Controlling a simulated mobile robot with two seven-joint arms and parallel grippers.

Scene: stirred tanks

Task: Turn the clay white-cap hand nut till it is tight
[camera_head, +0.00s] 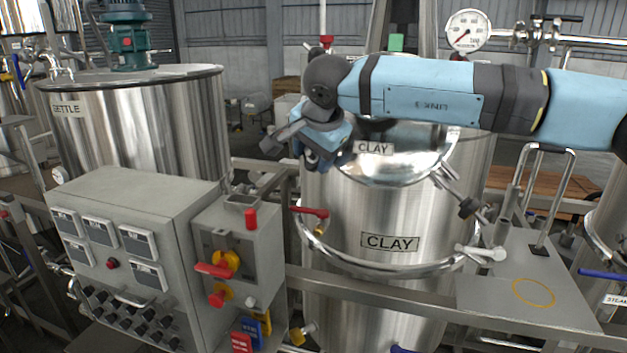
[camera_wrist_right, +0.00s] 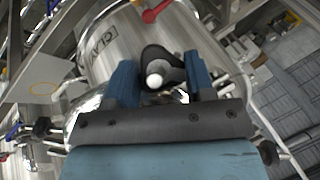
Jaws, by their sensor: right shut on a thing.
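The clay tank (camera_head: 350,215) is a shiny steel vessel with CLAY labels on its lid and wall. My right gripper (camera_head: 318,155) is at the left side of its lid, pointing down. In the right wrist view the clay white-cap hand nut (camera_wrist_right: 165,62) is dark, with a round white cap facing the camera. It sits between the two blue fingers of my right gripper (camera_wrist_right: 158,80), which is shut on it. In the head view the gripper mostly hides this nut. How tight it is cannot be told. My left gripper is not in view.
A red-handled valve (camera_head: 312,211) is just below my right gripper. A grey control box (camera_head: 130,250) stands front left, beside the kettle tank (camera_head: 150,130). A flat grey plate (camera_head: 530,290) lies at right.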

